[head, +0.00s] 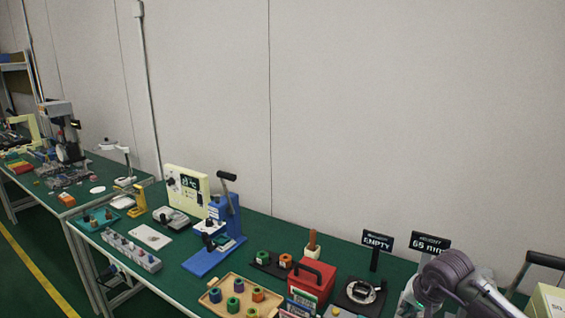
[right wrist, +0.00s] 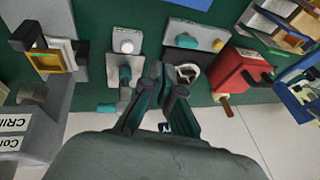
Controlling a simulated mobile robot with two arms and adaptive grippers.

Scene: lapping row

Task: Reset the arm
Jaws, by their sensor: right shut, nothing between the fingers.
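My right arm with its rounded dark grey parts shows at the lower right of the head view, over the near end of the green bench (head: 265,228). My right gripper (right wrist: 163,82) shows in the right wrist view. Its two dark fingers are together with nothing between them, above the bench top. A white ring-like part (right wrist: 189,74) shows just beside the fingertips; I cannot tell whether they touch it. My left gripper is in neither view.
A red box with a handle (head: 311,284), a wooden tray (head: 216,303), a blue lever press (head: 213,256) and an EMPTY sign (head: 377,241) stand on the bench. The red box also shows in the wrist view (right wrist: 236,72). Room above the bench is open, with a wall behind.

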